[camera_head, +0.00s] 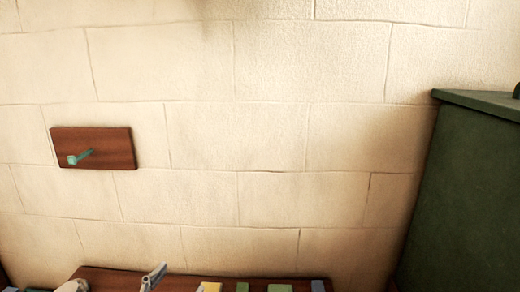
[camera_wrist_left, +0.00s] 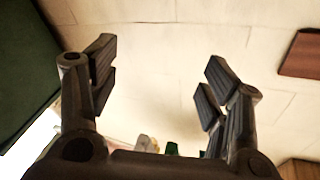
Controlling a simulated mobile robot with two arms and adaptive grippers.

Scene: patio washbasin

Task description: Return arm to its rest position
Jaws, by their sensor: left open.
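My left gripper (camera_wrist_left: 155,78) shows in the left wrist view. Its two dark fingers stand wide apart with nothing between them. Behind the fingers is the pale block wall (camera_wrist_left: 165,45). No gripper or arm shows clearly in the head view, and my right gripper is in neither view.
In the head view a wooden plaque (camera_head: 112,148) with a teal peg or lever (camera_head: 80,156) is on the wall. A dark green cabinet (camera_head: 465,190) stands at the right. A wooden surface (camera_head: 100,274) with several small coloured items is cut off at the bottom. The wall's middle is bare.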

